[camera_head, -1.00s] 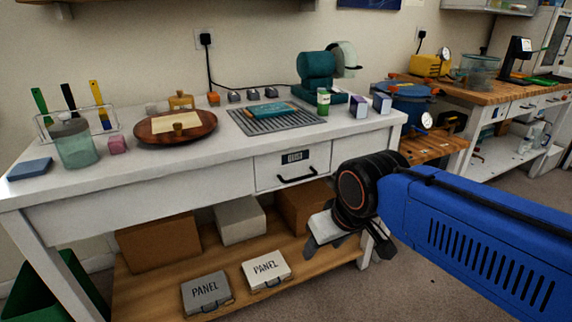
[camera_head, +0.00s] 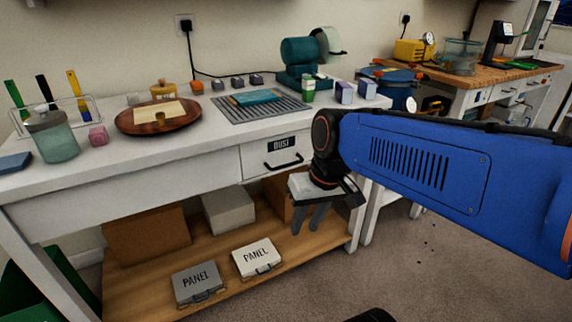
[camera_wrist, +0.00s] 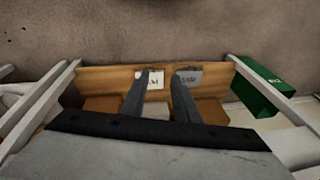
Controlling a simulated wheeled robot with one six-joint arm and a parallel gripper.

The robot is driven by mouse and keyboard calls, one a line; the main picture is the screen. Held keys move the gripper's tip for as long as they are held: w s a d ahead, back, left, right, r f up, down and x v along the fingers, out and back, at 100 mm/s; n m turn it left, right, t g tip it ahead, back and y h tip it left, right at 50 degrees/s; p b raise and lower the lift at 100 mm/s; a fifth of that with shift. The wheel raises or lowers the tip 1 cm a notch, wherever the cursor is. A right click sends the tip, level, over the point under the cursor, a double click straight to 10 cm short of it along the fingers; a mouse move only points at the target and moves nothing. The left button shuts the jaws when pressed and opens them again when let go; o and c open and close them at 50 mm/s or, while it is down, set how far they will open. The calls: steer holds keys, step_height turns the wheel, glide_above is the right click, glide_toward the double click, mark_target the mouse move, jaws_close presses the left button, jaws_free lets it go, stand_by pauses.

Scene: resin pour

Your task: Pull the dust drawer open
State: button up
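The dust drawer (camera_head: 254,163) is a white front in the right part of the workbench, with a black DUST label and a black bar handle (camera_head: 283,163). It looks closed, its front about level with the bench apron. My gripper (camera_head: 308,226) is just right of and below the handle in the head view, fingers pointing down, not touching it. In the wrist view my gripper (camera_wrist: 161,75) shows two dark fingers apart with nothing held between them. The drawer and its handle are not identifiable in the wrist view.
The bench top (camera_head: 85,170) holds a wooden plate (camera_head: 128,124), a glass jar (camera_head: 54,140) and a grille (camera_head: 235,108). A lower shelf (camera_head: 235,278) carries boxes and two PANEL cases (camera_head: 197,283). A green bin (camera_head: 38,290) stands at left.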

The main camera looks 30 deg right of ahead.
steer(key=w+d+m+g+y, duration=0.2)
steer(key=w+m+y, duration=0.15)
steer(key=w, duration=0.25)
steer(key=m+t+y, duration=0.4)
steer(key=m+y, duration=0.1)
steer(key=y, duration=0.5)
glide_toward(292, 164)
steer(key=x, duration=1.1)
steer(key=shift+w+a, duration=0.1)
steer(key=shift+a, duration=0.2)
jaws_close()
